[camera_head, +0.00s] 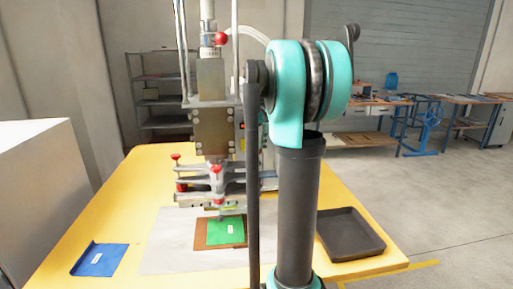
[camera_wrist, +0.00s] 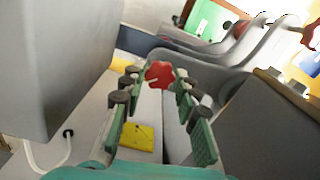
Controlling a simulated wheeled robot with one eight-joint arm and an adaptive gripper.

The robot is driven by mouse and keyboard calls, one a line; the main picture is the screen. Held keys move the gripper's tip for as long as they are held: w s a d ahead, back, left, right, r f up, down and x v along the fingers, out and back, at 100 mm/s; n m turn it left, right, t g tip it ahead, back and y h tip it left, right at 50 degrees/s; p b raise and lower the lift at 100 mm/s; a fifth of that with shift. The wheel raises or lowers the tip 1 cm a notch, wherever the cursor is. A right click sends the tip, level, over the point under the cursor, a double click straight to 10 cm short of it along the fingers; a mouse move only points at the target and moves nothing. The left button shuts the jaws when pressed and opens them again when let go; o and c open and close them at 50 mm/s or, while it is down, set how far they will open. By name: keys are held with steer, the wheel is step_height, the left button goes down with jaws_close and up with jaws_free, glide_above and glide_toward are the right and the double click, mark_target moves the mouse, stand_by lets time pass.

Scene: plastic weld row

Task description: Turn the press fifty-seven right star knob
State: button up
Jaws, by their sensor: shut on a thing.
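A red star knob (camera_wrist: 160,70) is in the upper middle of the wrist view, between the fingertips of my gripper (camera_wrist: 157,76). The green-padded fingers are on either side of the knob and shut on it. A white line or mark shows on the knob's face. In the head view the press (camera_head: 213,115) stands on the yellow table, partly behind my arm. My arm hides the press's right side, so neither the gripped knob nor my gripper shows there.
The yellow table (camera_head: 120,200) bears a blue sheet (camera_head: 98,260), a green piece (camera_head: 226,231) on a brown board and a black tray (camera_head: 350,235). A large grey body stands close left of my gripper in the wrist view. Another red knob (camera_wrist: 308,35) is at upper right.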

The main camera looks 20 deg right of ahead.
mark_target(257, 150)
steer(key=n, duration=0.9)
steer(key=shift+n, duration=0.3)
stand_by(0.5)
steer(key=o, duration=1.1)
steer(key=shift+o, duration=0.2)
step_height(257, 150, up, 12)
